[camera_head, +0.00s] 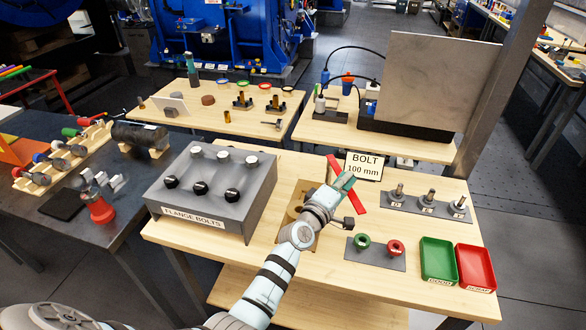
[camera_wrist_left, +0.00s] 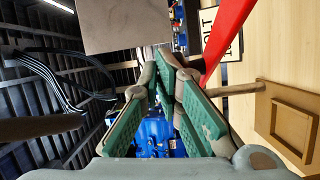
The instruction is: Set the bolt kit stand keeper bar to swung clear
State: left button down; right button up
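The keeper bar is red (camera_head: 358,202) and stands tilted at the bolt kit stand (camera_head: 291,209), a wooden stand on the light wood table. My left gripper (camera_head: 346,182) is over the bar's middle, and red shows on both sides of it. In the left wrist view the bar (camera_wrist_left: 230,38) runs behind the right-hand finger. The green-padded fingers (camera_wrist_left: 160,72) lean together, tips nearly meeting, with no object seen between them. Whether they touch the bar is hidden. The wooden stand shows at the right there (camera_wrist_left: 288,120). My right gripper is not in view.
A sign reading BOLT 100 mm (camera_head: 363,166) stands just behind the bar. A grey flange bolts box (camera_head: 210,210) is to the left. A plate with green and red rings (camera_head: 376,254), a green tray (camera_head: 438,260) and a red tray (camera_head: 476,267) are to the right.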

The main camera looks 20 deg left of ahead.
pick_arm(q)
jog(key=shift+s+f+g, duration=0.2)
jog(key=shift+f+g, duration=0.1)
jog(key=shift+f, duration=0.2)
jog(key=s+r+p, duration=0.2)
jog(key=s, duration=0.9)
jog(key=shift+s+a, duration=0.15)
jog(key=shift+a, duration=0.15)
jog(key=shift+f, duration=0.1)
